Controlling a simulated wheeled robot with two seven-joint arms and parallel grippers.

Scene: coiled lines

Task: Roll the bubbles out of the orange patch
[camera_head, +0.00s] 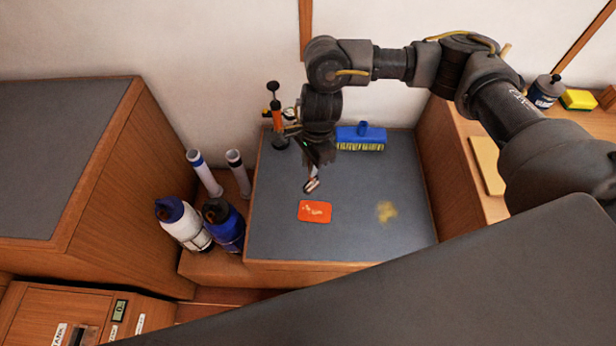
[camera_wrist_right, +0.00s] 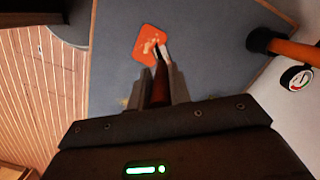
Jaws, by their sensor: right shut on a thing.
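The orange patch (camera_head: 316,211) lies flat on the grey worktop (camera_head: 350,240), with pale blotches across its middle. My right gripper (camera_head: 318,163) comes down behind the patch. In the right wrist view, the gripper (camera_wrist_right: 160,90) is shut on the brown handle (camera_wrist_right: 160,84) of a small roller. The roller's metallic head (camera_head: 311,186) shows below the fingers in the head view. In the wrist view the head overlaps the edge of the patch (camera_wrist_right: 150,43); I cannot tell whether they touch. My left gripper is not in view.
A blue brush (camera_head: 361,137) stands at the back of the worktop, and an orange-and-black pump (camera_head: 278,122) at the back left. A yellowish smear (camera_head: 386,211) lies right of the patch. Bottles (camera_head: 183,226) and tubes (camera_head: 204,173) stand left. The front right of the worktop is clear.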

